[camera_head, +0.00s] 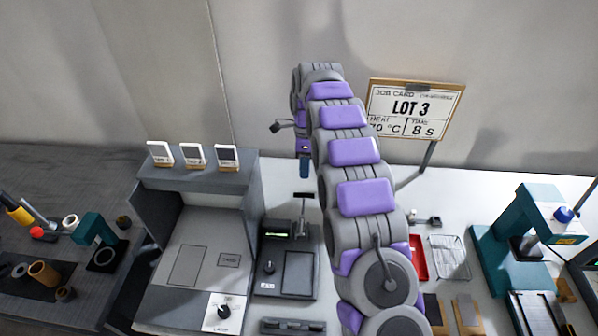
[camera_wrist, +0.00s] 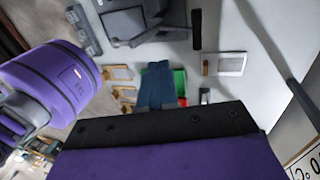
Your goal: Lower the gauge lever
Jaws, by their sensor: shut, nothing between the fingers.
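The gauge (camera_head: 286,272) is a dark grey bench unit with a small green display, a knob and a flat plate, in the lower middle of the head view. Its lever (camera_head: 303,198) appears to be the upright post with a black crossbar at the top, standing raised behind the plate. My gripper (camera_head: 304,168) points down, just above the crossbar in the picture; a gap shows between them. In the wrist view my blue fingers (camera_wrist: 156,86) are together and empty.
A grey press-like station (camera_head: 200,255) with a dial stands left of the gauge. A red tray (camera_head: 417,258), a wire basket (camera_head: 449,257) and a teal press (camera_head: 520,240) are to the right. A LOT 3 job card (camera_head: 414,110) stands behind.

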